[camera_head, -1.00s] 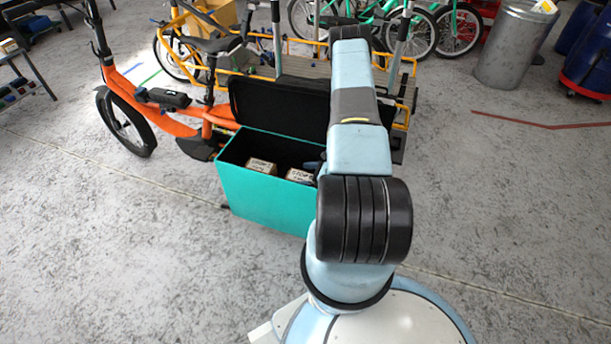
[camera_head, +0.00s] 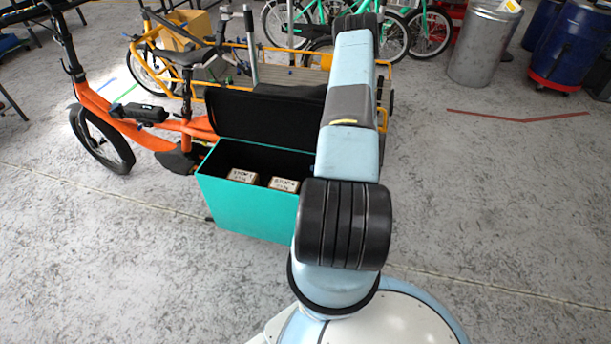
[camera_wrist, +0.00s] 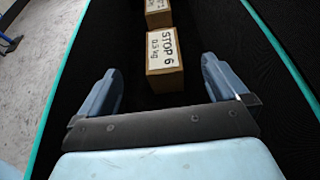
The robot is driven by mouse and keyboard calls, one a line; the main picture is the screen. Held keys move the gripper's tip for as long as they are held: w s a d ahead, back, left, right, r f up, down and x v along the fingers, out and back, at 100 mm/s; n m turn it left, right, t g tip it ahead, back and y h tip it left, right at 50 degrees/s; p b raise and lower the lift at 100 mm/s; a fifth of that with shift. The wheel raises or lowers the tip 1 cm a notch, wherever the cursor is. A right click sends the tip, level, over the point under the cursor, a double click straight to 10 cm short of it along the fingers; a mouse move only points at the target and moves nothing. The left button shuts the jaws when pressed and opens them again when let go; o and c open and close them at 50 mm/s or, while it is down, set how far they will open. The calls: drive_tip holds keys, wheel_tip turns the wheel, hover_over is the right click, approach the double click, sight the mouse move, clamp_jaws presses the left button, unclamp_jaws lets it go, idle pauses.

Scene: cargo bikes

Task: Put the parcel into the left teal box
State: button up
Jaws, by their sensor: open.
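The open teal box (camera_head: 250,208) hangs beside the orange bike, its black lid tipped back. Two brown parcels with white labels, one to the left (camera_head: 243,176) and one to the right (camera_head: 284,184), sit inside it. In the head view my arm hides the gripper and the box's right end.
The orange cargo bike (camera_head: 140,128) stands left of the box, and a yellow-framed bike (camera_head: 170,50) stands behind. A metal bin (camera_head: 485,45) and blue drums (camera_head: 565,45) are at the back right. The floor (camera_head: 500,210) to the right is clear.

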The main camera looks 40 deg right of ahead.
drive_tip(key=shift+s+d+r, duration=0.1)
drive_tip(key=w+a+r+n+g+y, duration=0.2)
drive_tip(key=w+a+r+n, duration=0.15)
drive_tip(key=r, duration=0.55)
drive_tip(key=w+a+r+n+g+y, duration=0.1)
drive_tip(key=w+a+r+n+g, duration=0.2)
drive_tip(key=r, duration=0.6)
drive_tip(key=a+r+n+g, duration=0.2)
drive_tip(key=a+r+n, duration=0.25)
drive_tip(key=r, duration=0.35)
drive_tip(key=a+r+n+g, duration=0.25)
drive_tip(key=a+r, duration=0.25)
drive_tip(key=r, duration=0.3)
drive_tip(key=s+a+r+n+t+h, duration=0.1)
drive_tip(key=s+a+r+n+h, duration=0.2)
drive_tip(key=s+r+n, duration=0.2)
drive_tip(key=s+a+r+n+t+h, duration=0.2)
drive_tip(key=s+a+r+n+h, duration=0.1)
drive_tip(key=s+r, duration=0.6)
drive_tip(key=s+a+r+n+t+h, duration=0.1)
drive_tip(key=s+a+r+n+h, duration=0.3)
drive_tip(key=s+r+n, duration=0.3)
drive_tip(key=shift+s+r+h, duration=0.25)
drive_tip(key=shift+r+h, duration=0.45)
drive_tip(key=shift+r, duration=1.15)
drive_tip(key=shift+a, duration=0.1)
drive_tip(key=shift+c, duration=0.3)
